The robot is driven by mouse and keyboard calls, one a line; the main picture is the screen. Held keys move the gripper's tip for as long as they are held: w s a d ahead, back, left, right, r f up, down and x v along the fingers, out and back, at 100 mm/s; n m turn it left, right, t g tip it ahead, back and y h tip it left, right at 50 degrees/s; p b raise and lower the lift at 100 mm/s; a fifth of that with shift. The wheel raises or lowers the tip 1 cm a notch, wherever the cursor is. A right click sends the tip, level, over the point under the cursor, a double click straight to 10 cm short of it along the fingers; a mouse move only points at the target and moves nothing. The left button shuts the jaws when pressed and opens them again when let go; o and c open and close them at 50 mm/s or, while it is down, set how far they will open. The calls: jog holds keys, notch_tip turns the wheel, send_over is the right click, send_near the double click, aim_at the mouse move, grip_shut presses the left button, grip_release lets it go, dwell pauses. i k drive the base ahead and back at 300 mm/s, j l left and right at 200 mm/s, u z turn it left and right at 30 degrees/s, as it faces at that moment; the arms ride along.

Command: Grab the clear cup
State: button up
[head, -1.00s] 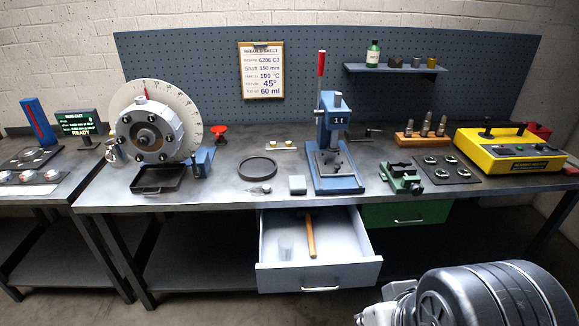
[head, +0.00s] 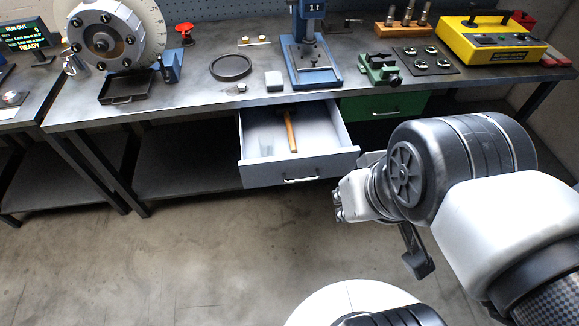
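My gripper (head: 338,206) is in front of the bench, below and to the right of the drawer, apart from the cup. Its fingers are small and seen from the side, so I cannot tell whether they are open or shut.
The bench top (head: 190,100) carries a black ring (head: 231,67), a blue press (head: 310,62), a green vise (head: 380,69) and a yellow case (head: 490,42). A closed green drawer (head: 385,106) is right of the open one. The floor (head: 200,240) in front is clear.

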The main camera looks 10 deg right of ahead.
aim_at(266, 140)
jog(key=i+j+z, duration=0.2)
jog(key=i+j, duration=0.2)
jog(key=j, duration=0.2)
jog(key=i+j+z, duration=0.1)
jog(key=i+j, duration=0.25)
jog(key=j, duration=0.25)
jog(key=i+j+z, duration=0.15)
jog(key=j, duration=0.2)
jog(key=i+j+z, duration=0.2)
jog(key=i+j, duration=0.15)
jog(key=j, duration=0.35)
jog(key=i+j+z, duration=0.1)
jog(key=j, duration=0.25)
